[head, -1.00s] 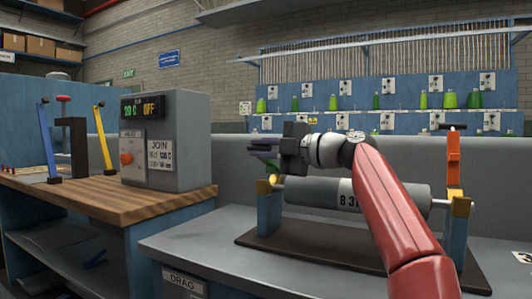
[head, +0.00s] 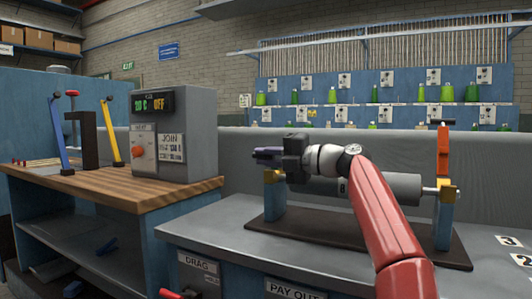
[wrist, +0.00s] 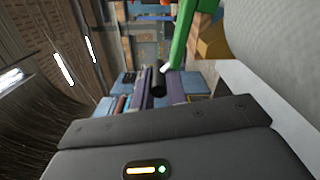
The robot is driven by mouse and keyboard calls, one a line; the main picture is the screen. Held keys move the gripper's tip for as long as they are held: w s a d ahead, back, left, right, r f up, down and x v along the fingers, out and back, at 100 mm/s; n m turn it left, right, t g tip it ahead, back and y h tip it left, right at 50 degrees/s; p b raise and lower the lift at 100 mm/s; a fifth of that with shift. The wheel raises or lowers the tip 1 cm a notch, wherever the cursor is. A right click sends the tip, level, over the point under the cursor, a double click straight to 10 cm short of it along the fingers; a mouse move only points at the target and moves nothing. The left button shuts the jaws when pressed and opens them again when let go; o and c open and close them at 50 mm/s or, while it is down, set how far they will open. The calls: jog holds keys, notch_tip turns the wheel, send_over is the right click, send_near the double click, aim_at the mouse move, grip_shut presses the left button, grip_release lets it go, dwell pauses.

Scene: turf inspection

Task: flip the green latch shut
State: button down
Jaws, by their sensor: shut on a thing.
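The green latch (wrist: 188,35) shows as a green bar at the top of the wrist view, with a pale rod at its end and a black handle (wrist: 157,78). My gripper (wrist: 158,88) is shut around that black handle. In the head view my gripper (head: 264,155) is at the left end of the grey roller (head: 395,188), just above the left blue post (head: 272,208). There the green latch is mostly hidden by my gripper, and its exact tilt cannot be told.
An orange latch (head: 443,150) stands upright on the right post (head: 444,225). The posts stand on a dark mat (head: 345,242) on the grey bench. A grey control box (head: 190,130) sits on a wooden bench at left. Bottles line the back shelves.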

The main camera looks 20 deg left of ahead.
jog(key=shift+w+f, duration=0.15)
jog(key=c, duration=1.4)
grip_release()
jog(key=shift+w+d+f, duration=0.1)
jog(key=shift+d, duration=0.05)
jog(key=shift+d+f+b, duration=0.1)
jog(key=shift+d+b, duration=0.15)
jog(key=shift+b, duration=0.1)
jog(key=s+d+r+b, duration=0.1)
jog(key=d+b, duration=0.1)
jog(key=d, duration=0.5)
jog(key=shift+s, duration=0.2)
jog(key=shift+s+a, duration=0.1)
jog(key=shift+s, duration=0.05)
